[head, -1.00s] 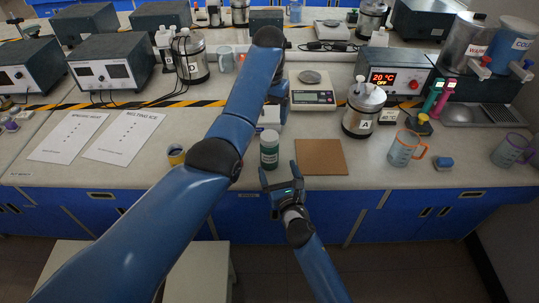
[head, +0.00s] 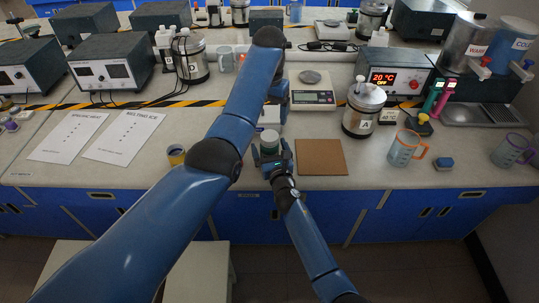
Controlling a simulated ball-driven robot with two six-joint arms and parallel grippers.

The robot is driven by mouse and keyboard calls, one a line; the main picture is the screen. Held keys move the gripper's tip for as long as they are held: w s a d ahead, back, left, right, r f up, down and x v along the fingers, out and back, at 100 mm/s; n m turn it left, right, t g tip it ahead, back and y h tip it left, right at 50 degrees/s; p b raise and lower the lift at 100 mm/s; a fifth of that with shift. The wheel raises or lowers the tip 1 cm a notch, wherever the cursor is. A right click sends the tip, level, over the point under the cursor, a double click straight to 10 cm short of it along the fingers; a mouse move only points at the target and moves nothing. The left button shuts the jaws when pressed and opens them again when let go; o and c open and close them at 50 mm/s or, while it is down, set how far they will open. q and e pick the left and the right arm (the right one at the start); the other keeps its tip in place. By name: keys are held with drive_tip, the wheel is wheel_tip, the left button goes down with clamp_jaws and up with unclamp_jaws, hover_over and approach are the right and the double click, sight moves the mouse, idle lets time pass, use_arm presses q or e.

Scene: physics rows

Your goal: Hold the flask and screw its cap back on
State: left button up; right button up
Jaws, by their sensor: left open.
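The flask (head: 270,137) is a small dark green bottle with a pale top, near the bench's front edge. I cannot tell whether the pale top is a cap or the bare mouth. My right gripper (head: 271,153), on the arm from the lower right, has its fingers spread on either side of the flask and hides its lower part. My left arm reaches in from the left and bends down behind the flask. My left gripper (head: 274,112) is open there, mostly hidden by its own arm. I cannot make out a separate cap.
A brown board (head: 321,157) lies right of the flask. A balance (head: 312,99) and a steel vessel marked A (head: 362,112) stand behind it.

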sight(270, 135)
drive_tip(key=shift+c, duration=0.3)
clamp_jaws()
use_arm(q)
drive_tip(key=n, duration=1.8)
drive_tip(key=shift+f, duration=4)
